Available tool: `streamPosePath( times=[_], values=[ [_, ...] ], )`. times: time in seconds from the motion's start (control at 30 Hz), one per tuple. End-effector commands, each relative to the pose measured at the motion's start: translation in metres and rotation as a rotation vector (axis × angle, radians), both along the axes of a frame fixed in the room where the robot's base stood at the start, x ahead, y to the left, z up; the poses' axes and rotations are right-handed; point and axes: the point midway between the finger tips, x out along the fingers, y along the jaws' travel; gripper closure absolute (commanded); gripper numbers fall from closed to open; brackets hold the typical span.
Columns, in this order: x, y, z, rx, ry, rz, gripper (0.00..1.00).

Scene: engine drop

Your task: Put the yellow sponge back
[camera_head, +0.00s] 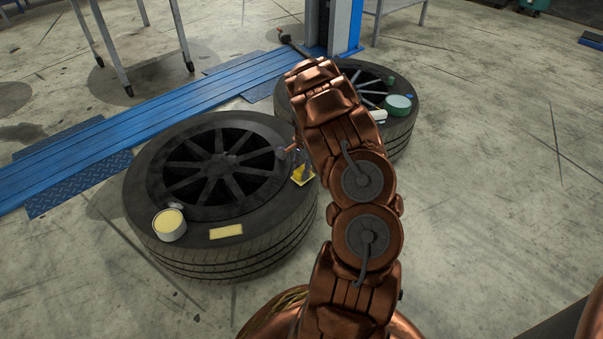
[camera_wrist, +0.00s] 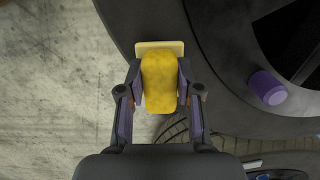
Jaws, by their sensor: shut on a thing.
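The yellow sponge (camera_wrist: 160,82) is between the two fingers of my gripper (camera_wrist: 160,90) in the wrist view, and the gripper is shut on it. A pale yellow pad (camera_wrist: 160,46) shows behind the sponge, at the outer edge of a tire; the sponge hides most of it. I cannot tell whether the sponge touches the pad. In the head view my gripper (camera_head: 300,168) is low over the right side of the left tire (camera_head: 150,190), partly hidden by my arm. A bit of yellow (camera_head: 303,175) shows there.
A can with a pale yellow top (camera_head: 169,224) and a pale yellow rectangle (camera_head: 226,231) are on the left tire's front. A purple cylinder (camera_wrist: 268,87) is beside the sponge. The right tire (camera_head: 402,130) bears a green-topped tin (camera_head: 397,103). Floor at right is clear.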

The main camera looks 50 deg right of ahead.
Motion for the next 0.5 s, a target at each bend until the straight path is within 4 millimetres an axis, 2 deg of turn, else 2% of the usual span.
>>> streamPosePath(
  times=[0.5],
  values=[
    [-0.0002,0.0002,-0.0058,0.001,0.000,0.000,0.99]
  ],
)
